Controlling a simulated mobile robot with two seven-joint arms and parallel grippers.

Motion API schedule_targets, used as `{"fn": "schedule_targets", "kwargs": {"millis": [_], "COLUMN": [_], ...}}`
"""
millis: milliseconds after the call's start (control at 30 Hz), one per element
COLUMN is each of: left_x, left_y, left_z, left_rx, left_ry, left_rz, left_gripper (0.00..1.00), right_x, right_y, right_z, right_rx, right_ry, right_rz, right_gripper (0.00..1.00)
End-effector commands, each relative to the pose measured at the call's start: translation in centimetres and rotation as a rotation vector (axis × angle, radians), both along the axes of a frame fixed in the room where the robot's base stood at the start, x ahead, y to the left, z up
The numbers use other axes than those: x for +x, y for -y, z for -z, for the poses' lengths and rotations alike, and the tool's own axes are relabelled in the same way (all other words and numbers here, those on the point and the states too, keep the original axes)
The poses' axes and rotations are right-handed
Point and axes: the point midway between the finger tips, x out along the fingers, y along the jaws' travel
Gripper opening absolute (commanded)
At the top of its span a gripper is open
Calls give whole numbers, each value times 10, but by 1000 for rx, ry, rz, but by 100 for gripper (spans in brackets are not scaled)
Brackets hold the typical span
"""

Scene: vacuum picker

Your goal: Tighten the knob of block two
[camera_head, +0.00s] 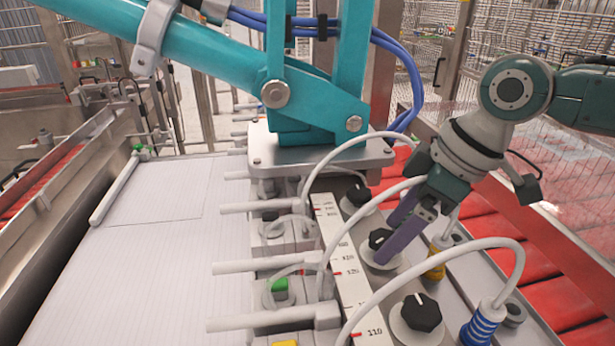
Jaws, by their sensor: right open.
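A row of black knobs on white round bases runs along the right of a ruler scale. The nearest knob (421,312) is in plain view, another knob (380,238) is in the middle, and a farther knob (357,195) lies behind it. My right gripper (389,238) reaches in from the right with its two purple fingers apart. Its fingertips are at the middle knob, one on the far side and one on the near side; whether they touch it I cannot tell. Which block is number two is not readable. My left gripper is not in view.
White hoses (460,246) arch over the knobs close to my right gripper. A teal arm linkage (316,90) stands on a metal plate behind. White rods (265,263) stick out leftward over the pale flat surface (150,270). Red rollers (555,298) lie at right.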

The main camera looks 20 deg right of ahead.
Motion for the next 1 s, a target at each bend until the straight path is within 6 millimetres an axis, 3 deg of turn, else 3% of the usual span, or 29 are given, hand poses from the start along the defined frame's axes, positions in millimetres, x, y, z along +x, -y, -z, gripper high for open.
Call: {"fn": "schedule_targets", "kwargs": {"millis": [200, 900, 1000], "left_x": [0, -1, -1], "left_y": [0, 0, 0], "left_z": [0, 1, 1], "left_rx": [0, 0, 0], "left_ry": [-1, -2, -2], "left_rz": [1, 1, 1], "left_gripper": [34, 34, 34], "right_x": [0, 0, 0], "right_y": [0, 0, 0], "right_z": [0, 0, 0], "right_rx": [-1, 0, 0], "right_ry": [1, 0, 0], "right_rz": [0, 1, 1], "right_gripper": [81, 2, 0]}}
